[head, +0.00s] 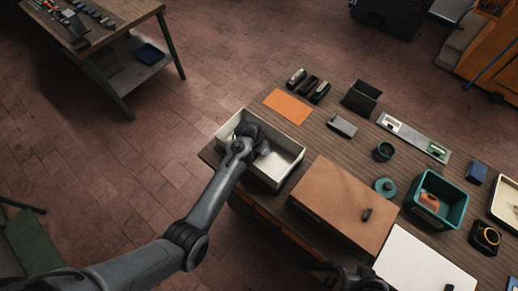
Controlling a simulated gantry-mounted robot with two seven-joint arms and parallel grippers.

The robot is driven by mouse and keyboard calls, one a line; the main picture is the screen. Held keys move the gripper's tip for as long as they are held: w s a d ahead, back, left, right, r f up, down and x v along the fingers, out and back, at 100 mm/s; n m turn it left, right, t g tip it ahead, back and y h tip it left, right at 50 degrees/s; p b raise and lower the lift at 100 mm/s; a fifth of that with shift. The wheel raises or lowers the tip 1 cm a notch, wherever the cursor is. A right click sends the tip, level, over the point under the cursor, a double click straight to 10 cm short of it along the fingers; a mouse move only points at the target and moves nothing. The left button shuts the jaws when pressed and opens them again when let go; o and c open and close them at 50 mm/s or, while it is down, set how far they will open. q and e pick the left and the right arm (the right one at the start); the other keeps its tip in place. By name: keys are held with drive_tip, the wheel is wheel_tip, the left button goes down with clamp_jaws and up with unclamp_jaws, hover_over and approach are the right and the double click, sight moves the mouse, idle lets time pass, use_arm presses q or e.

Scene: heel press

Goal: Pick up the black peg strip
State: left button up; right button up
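I cannot tell for sure which dark piece is the black peg strip. A small black piece (367,214) lies on the brown board (345,195), and several dark bars (308,83) lie behind the orange sheet. My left gripper (262,151) is over the white tray (289,160) at the table's left end, away from these pieces. Its fingers are small and partly hidden by the wrist, so its opening is unclear. A dark part at the bottom edge, probably my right gripper (365,281), is cut off by the frame.
An orange sheet (287,106), a black bracket (361,97), a grey block (342,126), a dark green cup (383,151), a teal lid (385,187) and a teal bin (456,214) stand on the table. A white board (415,262) lies near the front. Another workbench (127,12) is at the upper left.

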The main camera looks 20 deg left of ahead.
use_arm(q)
drive_tip(key=shift+f, duration=0.1)
idle(0.6)
clamp_jaws()
